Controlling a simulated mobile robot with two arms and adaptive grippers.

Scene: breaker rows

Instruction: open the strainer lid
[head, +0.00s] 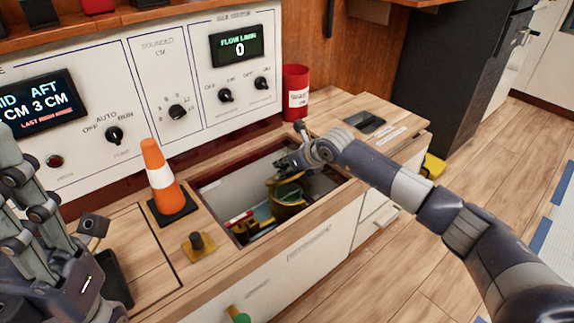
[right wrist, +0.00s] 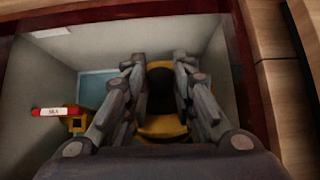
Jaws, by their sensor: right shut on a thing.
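The strainer (head: 290,208) is a brass-yellow round body down in the open hatch, with a dark greenish top in the head view. My right gripper (head: 284,168) reaches down into the hatch from the right, just above it. It is shut on a yellow part at the strainer's top, which seems to be the lid (right wrist: 161,127); in the right wrist view this shows yellow around a dark middle between the fingers. The fingers hide much of it, and I cannot tell whether it is apart from the body. My left gripper (head: 22,180) is at the far left, its jaws unclear.
The hatch has pale walls and a dark red rim. An orange cone (head: 160,170) and a yellow-based black knob (head: 198,243) stand left of the hatch.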

